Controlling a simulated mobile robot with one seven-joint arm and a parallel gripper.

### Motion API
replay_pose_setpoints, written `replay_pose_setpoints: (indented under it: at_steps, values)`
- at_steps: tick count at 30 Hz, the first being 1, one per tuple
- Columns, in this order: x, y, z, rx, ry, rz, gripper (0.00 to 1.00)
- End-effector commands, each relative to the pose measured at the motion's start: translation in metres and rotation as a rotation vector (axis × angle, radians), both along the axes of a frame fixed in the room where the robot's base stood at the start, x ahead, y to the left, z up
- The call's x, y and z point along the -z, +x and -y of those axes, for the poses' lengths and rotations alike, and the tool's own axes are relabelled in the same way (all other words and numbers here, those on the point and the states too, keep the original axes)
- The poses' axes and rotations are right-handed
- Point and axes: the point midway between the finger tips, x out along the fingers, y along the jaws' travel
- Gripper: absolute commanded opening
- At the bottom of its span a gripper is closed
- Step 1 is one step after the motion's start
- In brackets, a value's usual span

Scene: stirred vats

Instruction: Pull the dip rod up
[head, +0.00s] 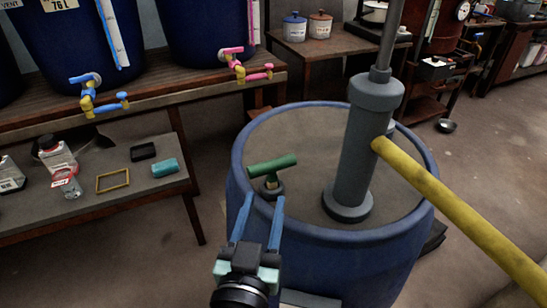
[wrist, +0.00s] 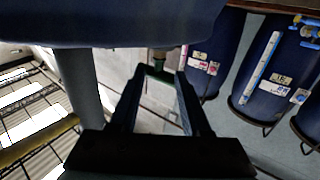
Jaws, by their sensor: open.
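The dip rod's green T-handle (head: 272,165) stands up from a dark collar (head: 271,189) in the lid of a blue vat (head: 330,262). The bar lies crosswise, low above the lid, on a short yellowish stem. My gripper (head: 264,197) has two blue fingers, apart and empty, at the near rim of the vat, in front of and just below the handle in the head view. In the wrist view the green handle (wrist: 160,74) shows between the tips of my gripper (wrist: 166,73). I cannot tell whether the fingers touch it. The rod below the collar is hidden.
A thick grey column (head: 355,150) stands on the lid to the right of the handle, with a long yellow bar (head: 455,215) reaching out from it. A low bench (head: 120,196) with bottles is at left. Blue vats with taps (head: 92,95) stand behind.

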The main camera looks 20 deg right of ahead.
Motion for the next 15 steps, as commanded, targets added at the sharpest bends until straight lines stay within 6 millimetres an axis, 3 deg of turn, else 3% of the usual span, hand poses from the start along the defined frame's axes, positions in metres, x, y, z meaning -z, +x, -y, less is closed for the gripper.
replay_pose_setpoints:
  at_steps: [9, 15]
  values:
    - [-0.002, 0.055, 0.034, 0.001, 0.003, 0.004, 0.47]
    - [-0.001, 0.08, 0.05, 0.0, 0.001, 0.003, 0.47]
